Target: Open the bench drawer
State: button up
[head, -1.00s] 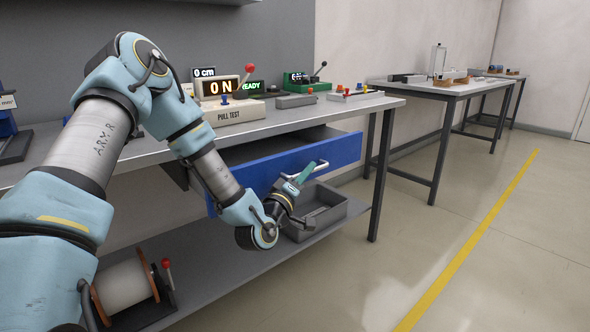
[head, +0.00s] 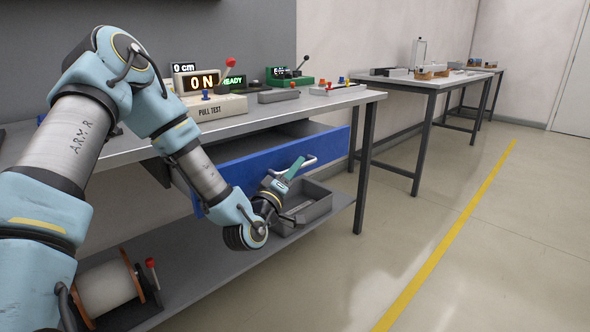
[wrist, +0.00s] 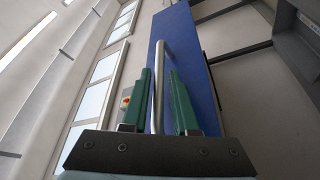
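The blue bench drawer (head: 262,167) stands pulled out from under the grey bench top (head: 240,126), with part of its open inside (head: 313,131) showing behind its front. Its pale bar handle (head: 308,161) is on the front, and it also shows in the wrist view (wrist: 158,85) as an upright bar. My gripper (head: 297,168) is at the handle. In the wrist view, its two green fingers (wrist: 160,72) stand on either side of the bar, with a gap visible, so it looks open around the handle. The head view hides part of the handle behind a finger.
A grey bin (head: 310,204) and a cable spool (head: 106,288) sit on the lower shelf (head: 215,262). A pull-test box (head: 212,108) and small devices stand on the bench top. Clear floor (head: 450,250) with a yellow line lies to the right.

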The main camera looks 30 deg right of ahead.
jog(key=b+v, duration=0.1)
jog(key=v, duration=0.9)
jog(key=shift+a, duration=0.35)
jog(key=shift+s+f, duration=0.1)
